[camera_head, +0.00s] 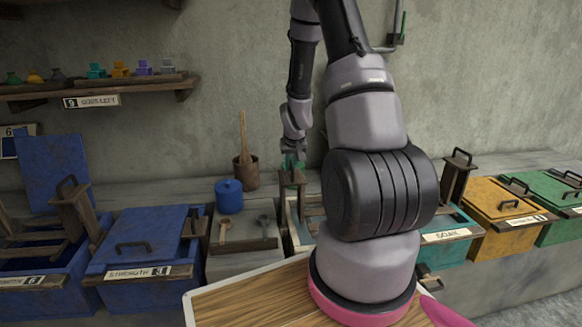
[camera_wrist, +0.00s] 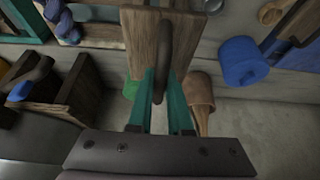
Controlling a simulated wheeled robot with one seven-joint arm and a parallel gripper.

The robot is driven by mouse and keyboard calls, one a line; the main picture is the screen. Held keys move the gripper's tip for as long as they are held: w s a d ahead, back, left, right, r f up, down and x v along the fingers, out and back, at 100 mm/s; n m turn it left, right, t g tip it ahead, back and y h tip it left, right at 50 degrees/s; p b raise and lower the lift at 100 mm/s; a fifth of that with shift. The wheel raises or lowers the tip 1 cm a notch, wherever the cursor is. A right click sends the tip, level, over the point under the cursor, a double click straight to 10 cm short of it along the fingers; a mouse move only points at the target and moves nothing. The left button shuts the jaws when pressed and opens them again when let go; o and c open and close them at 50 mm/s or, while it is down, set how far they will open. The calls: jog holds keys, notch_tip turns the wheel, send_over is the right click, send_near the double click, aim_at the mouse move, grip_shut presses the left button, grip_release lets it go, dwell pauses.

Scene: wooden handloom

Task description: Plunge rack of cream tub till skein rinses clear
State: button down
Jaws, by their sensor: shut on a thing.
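My gripper (camera_head: 291,162) reaches down at the back of the bench. In the wrist view, its teal fingers (camera_wrist: 161,104) are shut on the dark loop handle (camera_wrist: 164,48) of a wooden rack post (camera_wrist: 142,42). The rack (camera_head: 292,180) shows in the head view as a dark upright frame below the gripper. The pale cream tub (camera_head: 294,236) stands under it, mostly hidden by my arm. A blue twisted bundle (camera_wrist: 64,22) shows at the upper left of the wrist view; I cannot tell if it is the skein. The water's clearness cannot be seen.
Left of the tub are a blue lidded pot (camera_head: 229,191), a brown pot with a stick (camera_head: 245,172) and a spoon tray (camera_head: 243,244). Blue bins (camera_head: 148,235) stand farther left. A teal SOAK tub (camera_head: 458,248), a yellow bin (camera_head: 505,212) and a green bin stand right.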

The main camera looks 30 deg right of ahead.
jog(key=shift+f, duration=0.1)
notch_tip(320, 180, down, 17)
jog(key=shift+s+d+f, duration=0.1)
jog(key=shift+d+f, duration=0.05)
jog(key=shift+f, duration=0.4)
dwell(0.7)
jog(key=shift+s, duration=0.1)
dwell(0.9)
jog(key=shift+r, duration=7.65)
